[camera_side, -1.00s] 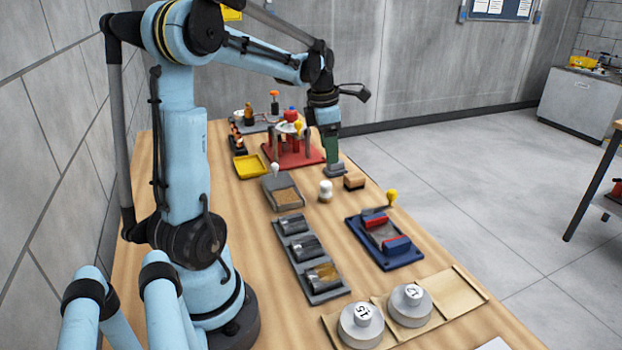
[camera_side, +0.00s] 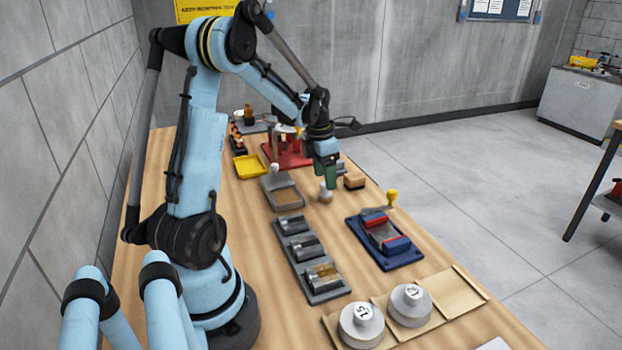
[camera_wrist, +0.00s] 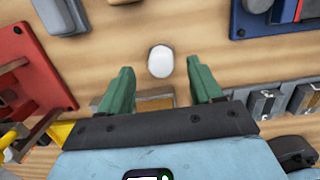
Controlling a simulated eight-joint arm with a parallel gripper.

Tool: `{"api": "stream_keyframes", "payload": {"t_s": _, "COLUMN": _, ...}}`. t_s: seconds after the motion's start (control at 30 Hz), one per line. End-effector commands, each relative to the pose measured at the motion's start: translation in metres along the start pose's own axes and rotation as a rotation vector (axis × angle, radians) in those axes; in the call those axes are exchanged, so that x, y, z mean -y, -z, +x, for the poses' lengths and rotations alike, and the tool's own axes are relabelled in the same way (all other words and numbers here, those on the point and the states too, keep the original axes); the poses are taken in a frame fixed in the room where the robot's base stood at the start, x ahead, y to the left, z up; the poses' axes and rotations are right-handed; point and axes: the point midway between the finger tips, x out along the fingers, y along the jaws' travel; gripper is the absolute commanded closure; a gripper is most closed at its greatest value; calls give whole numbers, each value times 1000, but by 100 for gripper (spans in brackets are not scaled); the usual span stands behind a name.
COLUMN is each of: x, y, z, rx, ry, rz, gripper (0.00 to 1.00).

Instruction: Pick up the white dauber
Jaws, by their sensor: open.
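The white dauber (camera_side: 326,194) stands on the wooden table, partly hidden behind my gripper in the side view. In the wrist view its rounded white top (camera_wrist: 160,61) shows just ahead of my gripper, centred between the two green fingers. My gripper (camera_side: 327,184) points down, with its fingertips close above or beside the dauber. In the wrist view my gripper (camera_wrist: 160,78) is open, the fingers apart on the left and right, with nothing clasped between them.
A tray with brown contents (camera_side: 287,197) is to the left. A red stand (camera_side: 290,155) is behind, and a blue fixture (camera_side: 385,241) is in front to the right. Bare table surrounds the dauber.

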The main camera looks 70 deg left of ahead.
Motion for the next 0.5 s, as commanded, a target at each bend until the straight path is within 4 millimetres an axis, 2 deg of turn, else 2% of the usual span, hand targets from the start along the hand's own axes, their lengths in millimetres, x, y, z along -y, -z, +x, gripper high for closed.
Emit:
{"api": "stream_keyframes", "payload": {"t_s": 0.1, "x": 1, "y": 1, "z": 18, "rx": 0, "ry": 0, "rz": 1, "gripper": 35}}
{"api": "stream_keyframes", "payload": {"t_s": 0.23, "x": 1, "y": 1, "z": 32, "rx": 0, "ry": 0, "rz": 1, "gripper": 35}}
{"api": "stream_keyframes", "payload": {"t_s": 0.5, "x": 1, "y": 1, "z": 39, "rx": 0, "ry": 0, "rz": 1, "gripper": 35}}
